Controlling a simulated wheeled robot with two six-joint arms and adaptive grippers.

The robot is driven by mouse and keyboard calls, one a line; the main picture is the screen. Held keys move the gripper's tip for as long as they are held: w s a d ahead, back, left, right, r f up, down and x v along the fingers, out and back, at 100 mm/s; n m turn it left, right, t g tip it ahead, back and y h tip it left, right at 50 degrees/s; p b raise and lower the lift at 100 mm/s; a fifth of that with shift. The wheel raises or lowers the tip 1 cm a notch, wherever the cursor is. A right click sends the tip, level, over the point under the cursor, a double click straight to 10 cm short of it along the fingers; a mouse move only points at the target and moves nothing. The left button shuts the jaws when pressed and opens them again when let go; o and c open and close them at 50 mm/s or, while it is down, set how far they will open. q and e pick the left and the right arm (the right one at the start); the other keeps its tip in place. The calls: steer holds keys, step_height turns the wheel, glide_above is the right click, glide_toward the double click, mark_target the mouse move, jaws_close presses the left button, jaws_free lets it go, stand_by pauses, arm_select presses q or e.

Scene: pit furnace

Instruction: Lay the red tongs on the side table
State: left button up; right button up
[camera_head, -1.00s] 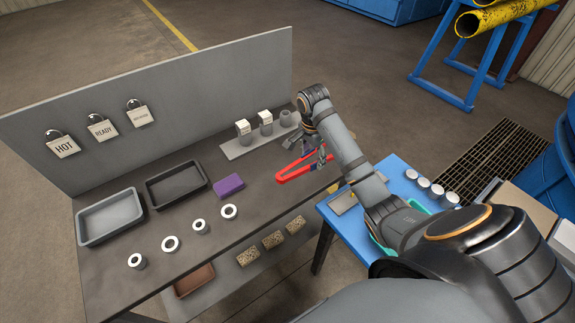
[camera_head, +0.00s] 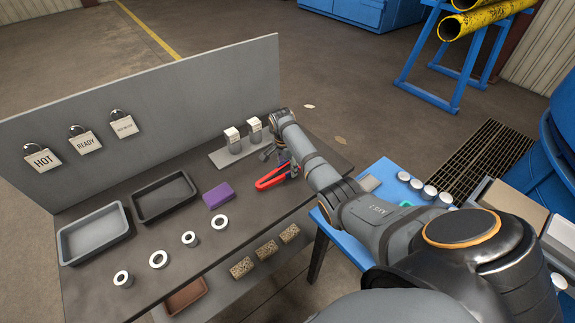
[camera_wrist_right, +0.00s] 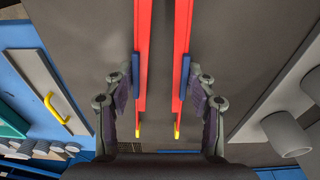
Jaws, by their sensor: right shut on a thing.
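The red tongs (camera_head: 267,181) are in my right gripper (camera_head: 282,163), over the right end of the dark workbench (camera_head: 215,255) in the head view. In the right wrist view, my right gripper (camera_wrist_right: 162,92) has its fingers against the outer sides of the two red tong arms (camera_wrist_right: 142,45), at blue pads. The tong arms lie side by side with a gap between them and yellow ends nearest my wrist. I cannot tell whether the tongs touch the bench. A blue side table (camera_head: 352,241) stands right of the bench, partly hidden by my right arm. My left gripper is out of view.
A purple block (camera_head: 219,195), two trays (camera_head: 125,232) and several white-topped rings stand on the bench. A small rack (camera_head: 222,158) with cups is behind the tongs. Several round pieces (camera_head: 429,192) line the blue table's far side. A grey panel (camera_head: 190,95) closes the bench's back.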

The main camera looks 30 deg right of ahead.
steer(key=o, duration=0.6)
steer(key=shift+o, duration=0.2)
step_height(320, 180, up, 12)
steer(key=a+b, duration=0.1)
steer(key=shift+s+a, duration=0.1)
stand_by(0.4)
